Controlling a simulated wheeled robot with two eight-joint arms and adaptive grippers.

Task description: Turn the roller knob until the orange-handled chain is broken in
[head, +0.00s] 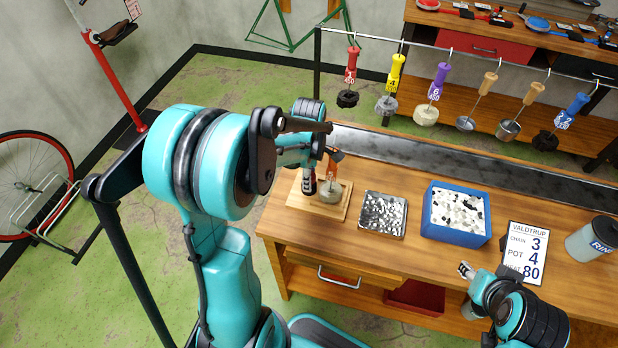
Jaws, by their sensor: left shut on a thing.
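An orange handle (332,167) stands upright over a wooden board (333,213) at the left end of the bench. A pale round chain bundle (330,191) is at its lower end, on the board. My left arm reaches over from the left, and my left gripper (309,184) points down at the board's left part, just beside the orange-handled chain. It is shut at the roller knob, which its fingers mostly hide. I cannot tell how far the knob is turned. My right gripper (466,271) is over the bench's front right, away from the board; its finger gap is too small to judge.
A metal tray (383,215), a blue bin of pale pellets (457,213), a sign (527,252) reading chain 3, pot 4, heat 80, and a grey canister (593,240) stand rightward. Tools with coloured handles hang from a rail (430,46) behind. A drawer (345,273) is below.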

